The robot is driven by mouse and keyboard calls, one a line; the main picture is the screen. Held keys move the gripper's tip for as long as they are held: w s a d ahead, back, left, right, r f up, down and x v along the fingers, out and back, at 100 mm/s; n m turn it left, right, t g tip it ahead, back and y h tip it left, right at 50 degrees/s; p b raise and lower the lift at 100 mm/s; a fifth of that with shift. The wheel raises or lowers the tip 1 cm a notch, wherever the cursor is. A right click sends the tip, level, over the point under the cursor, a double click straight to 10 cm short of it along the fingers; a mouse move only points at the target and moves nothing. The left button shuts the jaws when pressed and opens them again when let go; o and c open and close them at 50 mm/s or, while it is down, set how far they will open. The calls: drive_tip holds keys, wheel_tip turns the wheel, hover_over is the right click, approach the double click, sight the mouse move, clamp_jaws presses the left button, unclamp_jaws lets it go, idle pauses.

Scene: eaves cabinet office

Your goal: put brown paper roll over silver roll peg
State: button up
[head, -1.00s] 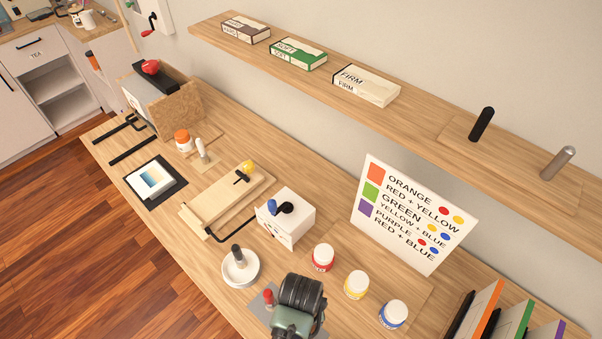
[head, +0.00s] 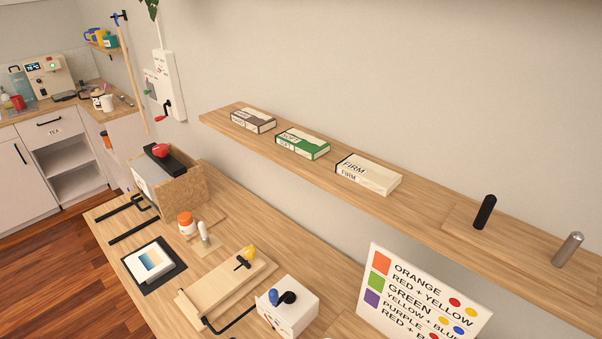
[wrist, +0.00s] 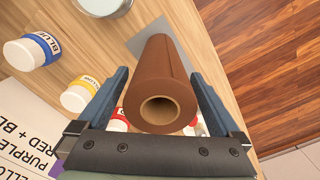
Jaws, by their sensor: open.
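The brown paper roll (wrist: 160,75) is in the wrist view, its hollow pale core end facing the camera. My gripper (wrist: 161,78) is open, with one blue finger on each side of the roll and gaps visible between. The roll's far end is by a grey plate on the wooden table. The silver roll peg (head: 568,249) stands upright and bare on the wall shelf at the far right of the head view. A black peg (head: 484,212) stands to its left. My gripper and the roll are outside the head view.
The shelf (head: 430,207) also holds several boxes, including a green one (head: 302,143). Below it stands a colour-mixing sign (head: 420,295). A white box (head: 288,305) and a clamped board (head: 225,290) are on the table. Blue (wrist: 30,52) and yellow (wrist: 78,95) jars are near my gripper.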

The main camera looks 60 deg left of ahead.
wheel_tip(320, 180, up, 13)
drive_tip(key=shift+s+a, duration=0.15)
drive_tip(key=shift+s, duration=0.1)
